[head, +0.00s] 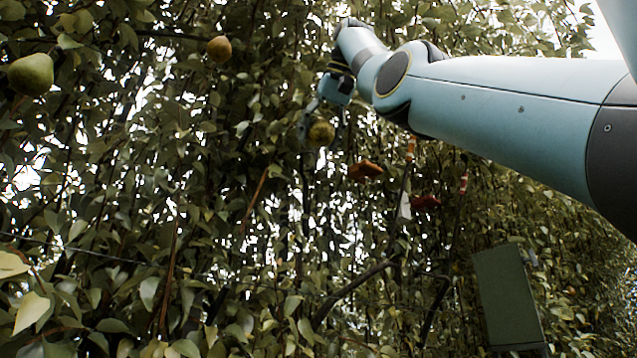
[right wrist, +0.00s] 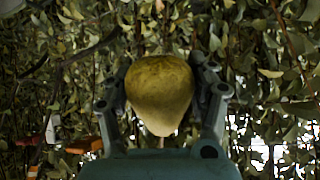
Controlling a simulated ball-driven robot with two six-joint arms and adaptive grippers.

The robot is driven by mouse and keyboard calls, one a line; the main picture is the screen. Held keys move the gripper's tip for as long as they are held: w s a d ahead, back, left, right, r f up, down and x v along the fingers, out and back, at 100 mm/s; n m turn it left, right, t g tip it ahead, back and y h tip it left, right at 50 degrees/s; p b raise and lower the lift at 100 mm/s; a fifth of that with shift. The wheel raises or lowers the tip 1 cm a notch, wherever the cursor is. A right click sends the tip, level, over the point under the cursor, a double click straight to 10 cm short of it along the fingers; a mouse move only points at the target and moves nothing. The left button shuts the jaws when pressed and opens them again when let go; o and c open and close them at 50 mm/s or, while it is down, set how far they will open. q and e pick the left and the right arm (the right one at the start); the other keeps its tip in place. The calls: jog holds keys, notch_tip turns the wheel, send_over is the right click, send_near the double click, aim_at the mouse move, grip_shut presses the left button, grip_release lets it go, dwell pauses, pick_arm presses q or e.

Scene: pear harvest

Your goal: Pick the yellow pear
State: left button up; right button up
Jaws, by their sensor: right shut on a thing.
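The yellow pear (head: 321,133) hangs from the jaws of my right gripper (head: 323,112) in the head view, in front of the foliage. In the right wrist view the yellow pear (right wrist: 160,90) fills the middle, its broad end up and its narrow end down. The fingers of my right gripper (right wrist: 164,98) are shut on it, one on each side. Leaves hide whether a stem still ties it to a branch. My left gripper is not in view.
A green pear (head: 31,74) hangs at the far left and an orange-brown pear (head: 219,50) hangs at upper centre-left. Orange pieces (head: 365,170) and a white tag (head: 404,207) hang among the leaves. A dark green box-like panel (head: 508,295) stands lower right. Dense leaves and branches surround my gripper.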

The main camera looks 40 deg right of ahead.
aim_at(321, 123)
jog(key=t+b, duration=0.1)
jog(key=b, duration=0.1)
jog(key=s+a+t+b, duration=0.1)
jog(key=b, duration=0.1)
jog(key=s+h+b, duration=0.1)
jog(key=b, duration=0.2)
jog(key=shift+s+a+f+n+t, duration=0.2)
jog(key=shift+a+f+n+t, duration=0.1)
jog(key=shift+a+t, duration=0.1)
jog(key=shift+s+r, duration=0.15)
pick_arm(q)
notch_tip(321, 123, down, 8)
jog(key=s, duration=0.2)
pick_arm(e)
jog(key=shift+s+r+t, duration=0.1)
jog(key=shift+r+t, duration=0.1)
jog(key=shift+t, duration=0.1)
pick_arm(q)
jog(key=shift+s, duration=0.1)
